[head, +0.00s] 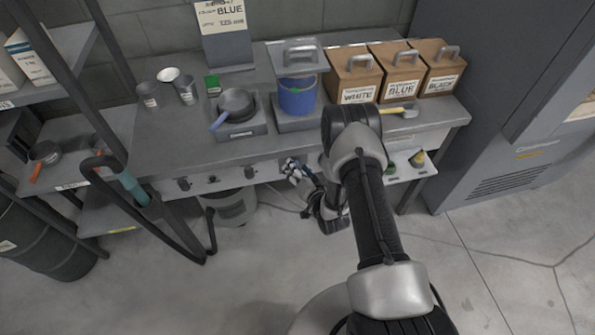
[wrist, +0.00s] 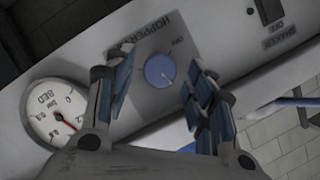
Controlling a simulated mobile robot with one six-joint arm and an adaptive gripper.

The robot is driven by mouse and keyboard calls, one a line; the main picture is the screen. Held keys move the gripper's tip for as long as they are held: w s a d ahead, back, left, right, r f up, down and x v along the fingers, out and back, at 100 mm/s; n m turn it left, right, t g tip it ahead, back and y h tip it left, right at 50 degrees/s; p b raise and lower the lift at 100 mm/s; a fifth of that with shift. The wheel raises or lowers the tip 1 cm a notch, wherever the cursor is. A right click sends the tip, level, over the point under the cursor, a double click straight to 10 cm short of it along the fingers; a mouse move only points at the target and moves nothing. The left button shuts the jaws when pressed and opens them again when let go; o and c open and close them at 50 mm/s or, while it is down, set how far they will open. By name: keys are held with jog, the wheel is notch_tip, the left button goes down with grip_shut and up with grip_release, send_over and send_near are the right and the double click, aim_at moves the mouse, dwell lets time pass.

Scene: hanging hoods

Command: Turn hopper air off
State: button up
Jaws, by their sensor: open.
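In the wrist view a round blue knob (wrist: 160,71) sits on a grey plate with an upside-down label (wrist: 140,38) that starts with "HOPPER". A small light pointer mark shows on the knob's lower right. My gripper (wrist: 161,82) is open, with one blue-padded finger on each side of the knob and visible gaps between. In the head view my gripper (head: 293,170) is at the bench's front panel (head: 232,178). The knob cannot be made out there.
A round gauge marked BED (wrist: 54,112) is left of the knob, and a switch marked SHAKER (wrist: 270,10) is at upper right. On the bench stand a dark pan (head: 237,103), a blue pot (head: 297,97) and labelled boxes (head: 352,72).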

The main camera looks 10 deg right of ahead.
jog(key=c, duration=1.1)
jog(key=shift+n, duration=0.3)
jog(key=n+h, duration=0.2)
jog(key=n, duration=0.3)
jog(key=a+n+t+h, duration=0.1)
jog(key=n+h, duration=0.2)
jog(key=n, duration=0.2)
jog(key=n+h, duration=0.3)
jog(key=n, duration=0.1)
jog(key=shift+a+f+n, duration=0.25)
jog(key=shift+f+n, duration=0.05)
jog(key=shift+n, duration=0.1)
dwell(0.5)
